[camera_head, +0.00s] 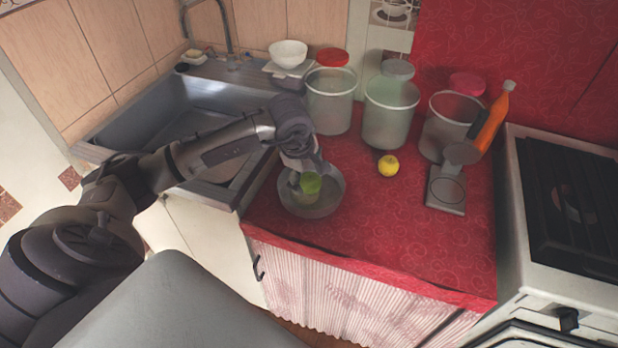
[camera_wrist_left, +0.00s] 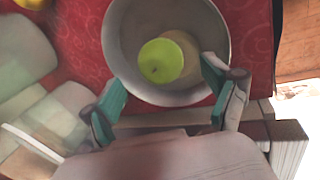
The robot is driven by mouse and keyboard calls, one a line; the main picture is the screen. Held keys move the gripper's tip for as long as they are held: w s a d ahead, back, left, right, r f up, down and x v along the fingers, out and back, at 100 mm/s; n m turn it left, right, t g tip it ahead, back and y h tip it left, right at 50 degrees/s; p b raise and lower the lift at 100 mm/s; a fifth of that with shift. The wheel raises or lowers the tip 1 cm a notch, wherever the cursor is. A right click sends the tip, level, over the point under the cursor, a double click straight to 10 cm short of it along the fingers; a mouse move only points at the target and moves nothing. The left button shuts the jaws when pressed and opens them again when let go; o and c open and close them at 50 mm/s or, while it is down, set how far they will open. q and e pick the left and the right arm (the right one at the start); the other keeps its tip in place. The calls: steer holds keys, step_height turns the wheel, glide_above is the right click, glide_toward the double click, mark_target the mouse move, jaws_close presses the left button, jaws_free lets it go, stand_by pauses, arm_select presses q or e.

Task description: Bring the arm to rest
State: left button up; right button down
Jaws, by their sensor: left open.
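My left arm reaches in from the left in the head view, and its gripper (camera_head: 308,172) is over a grey metal bowl (camera_head: 325,207) on the red counter. A green apple (camera_head: 311,183) is in the bowl. In the left wrist view the gripper (camera_wrist_left: 165,92) is open, its teal-padded fingers apart at the bowl's near rim. The apple (camera_wrist_left: 160,61) lies in the bowl (camera_wrist_left: 125,35), beyond the fingertips and not held. A pale round patch beside the apple is unclear. My right gripper is not in view.
A yellow fruit (camera_head: 388,165) and a grey scale-like device (camera_head: 446,190) are on the red counter (camera_head: 400,235). Several clear canisters (camera_head: 390,112) and an orange bottle (camera_head: 492,122) stand behind. A sink (camera_head: 180,115) is left, a stove (camera_head: 575,205) right.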

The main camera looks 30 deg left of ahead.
arm_select(q)
steer(key=shift+v, duration=2.2)
